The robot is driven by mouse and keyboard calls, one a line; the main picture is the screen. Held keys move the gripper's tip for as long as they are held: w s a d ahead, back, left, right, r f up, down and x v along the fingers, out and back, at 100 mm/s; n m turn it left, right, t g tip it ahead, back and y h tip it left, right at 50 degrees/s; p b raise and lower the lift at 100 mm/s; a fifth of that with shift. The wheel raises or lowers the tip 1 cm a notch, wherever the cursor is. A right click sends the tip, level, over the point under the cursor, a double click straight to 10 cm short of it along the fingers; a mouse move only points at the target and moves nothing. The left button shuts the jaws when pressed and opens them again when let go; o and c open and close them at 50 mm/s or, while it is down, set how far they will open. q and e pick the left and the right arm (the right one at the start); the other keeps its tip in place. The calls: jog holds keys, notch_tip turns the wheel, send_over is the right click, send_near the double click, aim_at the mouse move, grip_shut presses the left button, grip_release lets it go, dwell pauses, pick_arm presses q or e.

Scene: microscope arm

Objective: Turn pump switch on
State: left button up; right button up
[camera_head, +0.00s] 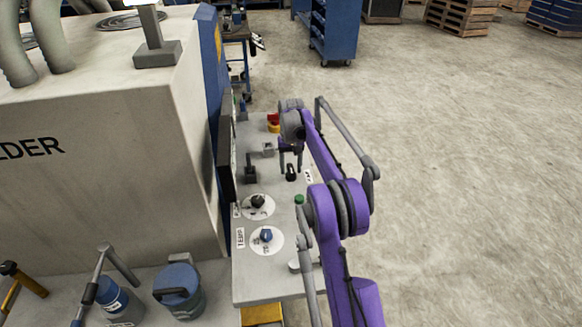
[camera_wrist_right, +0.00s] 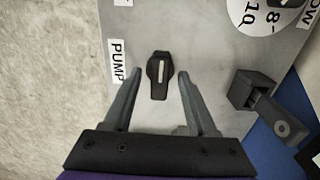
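The pump switch is a small black knob with a white line on it, on the light grey control panel (camera_head: 262,284). It shows in the head view (camera_head: 291,173) and in the right wrist view (camera_wrist_right: 160,76), beside the label "PUMP" (camera_wrist_right: 117,62). In the wrist view its white line runs up and down the picture. My right gripper (camera_head: 290,163) is over the switch, open and empty. In the wrist view its fingertips (camera_wrist_right: 160,74) stand one on each side of the switch with gaps. Contact is not visible. My left gripper is out of view.
A dark lever block (camera_head: 250,174) is left of the switch and close to one finger in the wrist view (camera_wrist_right: 256,92). A black dial (camera_head: 258,202), a blue dial (camera_head: 266,236), a green button (camera_head: 299,199) and a red knob (camera_head: 273,121) share the panel. A machine housing (camera_head: 110,150) rises left.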

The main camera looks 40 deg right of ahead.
aim_at(290, 169)
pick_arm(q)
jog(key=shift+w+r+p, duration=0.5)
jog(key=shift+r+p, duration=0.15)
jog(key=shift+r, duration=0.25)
pick_arm(e)
notch_tip(290, 169, up, 11)
jog(key=s+a+r+n+t, duration=0.2)
jog(key=s+a, duration=0.4)
jog(key=a, duration=0.4)
jog(key=s+a+r+n+t, duration=0.15)
jog(key=s+a, duration=0.35)
jog(key=a, duration=0.5)
jog(key=s+a+f+n+t, duration=0.1)
jog(key=s+a+f, duration=0.4)
jog(key=s, duration=0.4)
jog(key=s+a+f+n+t, duration=0.1)
jog(key=s+a+f, duration=0.4)
jog(key=s, duration=0.5)
jog(key=shift+a+f, duration=0.3)
jog(key=shift+a, duration=0.05)
